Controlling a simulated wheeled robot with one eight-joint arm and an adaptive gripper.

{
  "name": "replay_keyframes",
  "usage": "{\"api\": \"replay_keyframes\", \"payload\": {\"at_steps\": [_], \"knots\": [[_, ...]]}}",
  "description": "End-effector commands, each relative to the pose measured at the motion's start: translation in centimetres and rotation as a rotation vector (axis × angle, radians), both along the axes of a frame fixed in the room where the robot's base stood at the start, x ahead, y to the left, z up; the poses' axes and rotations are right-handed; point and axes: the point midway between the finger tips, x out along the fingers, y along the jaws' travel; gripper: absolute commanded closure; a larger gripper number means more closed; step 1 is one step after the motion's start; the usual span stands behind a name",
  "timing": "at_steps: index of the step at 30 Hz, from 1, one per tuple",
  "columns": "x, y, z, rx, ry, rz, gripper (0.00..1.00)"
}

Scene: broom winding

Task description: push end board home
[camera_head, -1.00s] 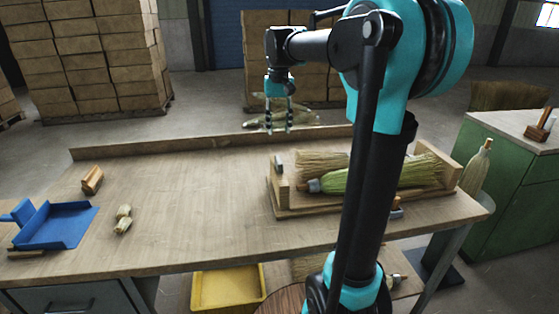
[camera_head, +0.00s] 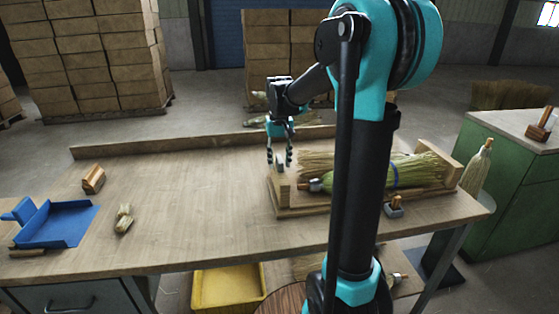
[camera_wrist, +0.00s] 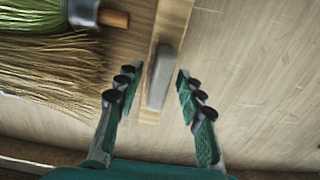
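A wooden tray (camera_head: 330,209) on the workbench holds straw bundles and a green broom head (camera_head: 355,174). The upright end board (camera_head: 283,193) stands at the tray's left end, with a grey block on its top. In the wrist view the end board (camera_wrist: 172,25) runs down the middle, and the grey block (camera_wrist: 159,78) lies between my fingertips. My gripper (camera_head: 279,161) points down over the end board's top. Its fingers are open, one on each side of the block in the wrist view (camera_wrist: 157,74). I cannot tell whether they touch it.
The bench to the left is mostly clear. A blue dustpan (camera_head: 60,224), a wooden block (camera_head: 94,179) and a small straw piece (camera_head: 124,219) lie there. A raised ledge (camera_head: 180,145) runs along the back. A small clamp (camera_head: 395,207) sits at the tray's front right.

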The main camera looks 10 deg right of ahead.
Motion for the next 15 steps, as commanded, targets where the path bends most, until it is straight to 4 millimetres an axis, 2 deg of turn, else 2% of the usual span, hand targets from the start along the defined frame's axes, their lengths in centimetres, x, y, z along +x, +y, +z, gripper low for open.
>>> {"api": "replay_keyframes", "payload": {"at_steps": [4, 12, 13, 15], "knots": [[0.0, 0.0, 0.02, 0.0, 0.0, 0.0, 0.63], [0.0, 0.0, 0.04, 0.0, 0.0, 0.0, 0.97], [0.0, 0.0, 0.04, 0.0, 0.0, 0.0, 1.0], [0.0, 0.0, 0.04, 0.0, 0.0, 0.0, 1.0]]}}
